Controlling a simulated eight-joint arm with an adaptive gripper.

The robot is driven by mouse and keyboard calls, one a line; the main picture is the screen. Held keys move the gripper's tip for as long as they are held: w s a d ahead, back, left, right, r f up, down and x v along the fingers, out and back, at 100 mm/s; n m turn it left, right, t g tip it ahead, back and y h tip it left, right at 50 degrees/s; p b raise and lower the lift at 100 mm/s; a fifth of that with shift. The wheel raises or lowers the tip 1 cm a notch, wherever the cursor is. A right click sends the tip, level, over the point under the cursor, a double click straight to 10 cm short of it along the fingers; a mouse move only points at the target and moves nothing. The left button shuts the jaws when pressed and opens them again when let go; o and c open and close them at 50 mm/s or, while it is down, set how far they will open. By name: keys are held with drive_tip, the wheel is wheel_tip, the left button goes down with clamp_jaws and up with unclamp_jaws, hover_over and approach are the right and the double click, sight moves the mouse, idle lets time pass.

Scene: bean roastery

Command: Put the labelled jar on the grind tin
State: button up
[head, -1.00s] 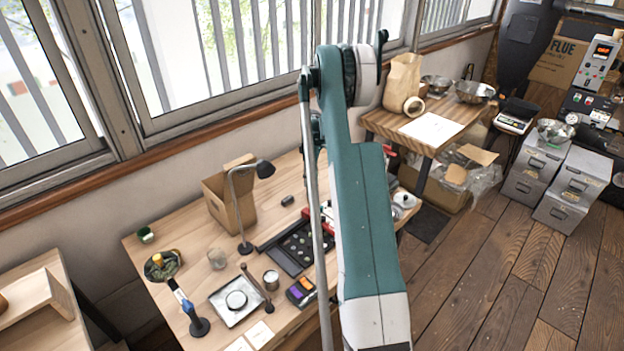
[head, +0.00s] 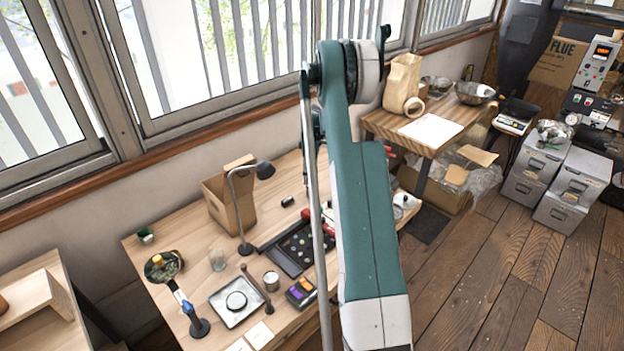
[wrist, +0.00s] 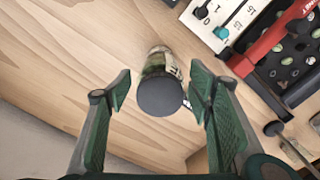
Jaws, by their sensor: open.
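A jar (wrist: 163,63) with a flat dark lid (wrist: 161,96) and a pale, patterned label or contents stands on the wooden table in the wrist view. My gripper (wrist: 161,71) is open, with one finger to each side of the jar. Clear gaps show between the fingers and the lid, and nothing is held. My arm hides the gripper in the head view. A small metal tin (head: 271,280) stands at the front of the table in the head view; I cannot tell for certain that it is the grind tin.
A dark tray with round wells (head: 296,250) lies mid-table. In the wrist view its red part (wrist: 268,45) is right of the jar. A desk lamp (head: 240,205), an open carton (head: 222,208) and a square metal tray (head: 228,312) stand around. Bare wood lies left of the jar.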

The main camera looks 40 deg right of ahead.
wheel_tip(320, 180, up, 9)
drive_tip(key=shift+r, duration=0.2)
idle(0.3)
